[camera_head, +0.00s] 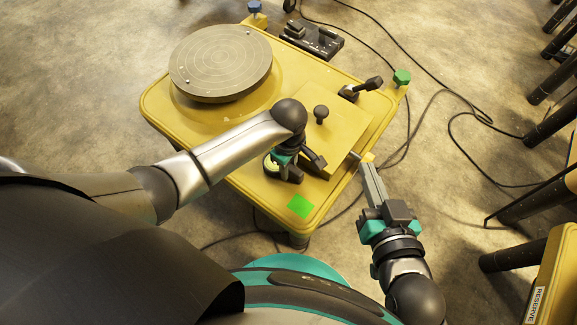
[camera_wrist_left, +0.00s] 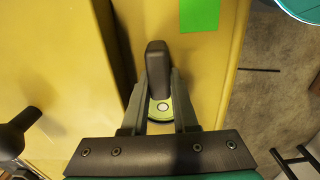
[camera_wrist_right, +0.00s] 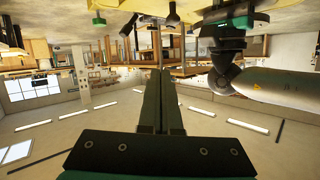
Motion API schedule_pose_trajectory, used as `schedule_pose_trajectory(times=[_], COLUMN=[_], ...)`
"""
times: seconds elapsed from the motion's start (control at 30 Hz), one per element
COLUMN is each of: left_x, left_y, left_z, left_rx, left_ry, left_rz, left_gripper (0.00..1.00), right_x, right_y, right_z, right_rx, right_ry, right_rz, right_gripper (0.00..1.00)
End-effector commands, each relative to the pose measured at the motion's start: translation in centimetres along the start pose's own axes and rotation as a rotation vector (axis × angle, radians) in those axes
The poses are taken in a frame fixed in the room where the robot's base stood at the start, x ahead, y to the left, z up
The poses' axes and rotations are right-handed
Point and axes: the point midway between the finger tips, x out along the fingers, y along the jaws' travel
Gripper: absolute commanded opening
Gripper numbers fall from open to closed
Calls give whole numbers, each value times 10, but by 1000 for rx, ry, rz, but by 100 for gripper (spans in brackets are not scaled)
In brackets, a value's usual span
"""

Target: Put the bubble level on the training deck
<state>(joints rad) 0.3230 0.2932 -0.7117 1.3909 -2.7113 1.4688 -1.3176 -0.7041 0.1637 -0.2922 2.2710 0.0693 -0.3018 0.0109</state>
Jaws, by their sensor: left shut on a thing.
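The bubble level has a dark upright handle (camera_wrist_left: 155,62) and a lime round base with a white vial (camera_wrist_left: 163,106). My left gripper (camera_wrist_left: 160,90) is shut on it. In the head view the lime base (camera_head: 269,164) shows partly, beside my left gripper (camera_head: 287,168), over the front of the yellow deck (camera_head: 245,185), which I take as the training deck. I cannot tell whether the level touches the deck. A bright green square (camera_head: 300,206) lies on the deck's front corner; it also shows in the left wrist view (camera_wrist_left: 199,14). My right gripper (camera_head: 367,165) is shut and empty, by the deck's right edge.
A grey round wheel head (camera_head: 220,62) stands at the deck's back left. A raised yellow plate with a black knob (camera_head: 320,113) is beside the left gripper. A black pedal (camera_head: 312,38) and cables lie on the floor behind. Another yellow deck marked RESERVE (camera_head: 553,285) is at right.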

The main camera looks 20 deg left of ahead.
Motion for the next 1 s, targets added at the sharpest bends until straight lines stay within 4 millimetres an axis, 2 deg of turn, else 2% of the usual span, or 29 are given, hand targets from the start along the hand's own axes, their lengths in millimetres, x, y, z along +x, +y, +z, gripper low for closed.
schedule_pose_trajectory(times=[0.17,0.2,0.43,0.77,1.0], left_x=[3,4,3,2,-8], left_y=[0,0,0,0,0], left_z=[0,0,0,0,0], left_rx=[0,0,0,0,0], left_ry=[1,0,0,0,1], left_rz=[1,0,0,0,2], left_gripper=[0,29,55,57,57], right_x=[0,0,0,0,0], right_y=[-3,-4,-3,-2,6], right_z=[0,-2,-2,-2,0], right_rx=[7,8,7,5,-12], right_ry=[33,39,37,30,-55], right_rz=[-9,-9,-8,-6,15], right_gripper=[0,0,0,0,0])
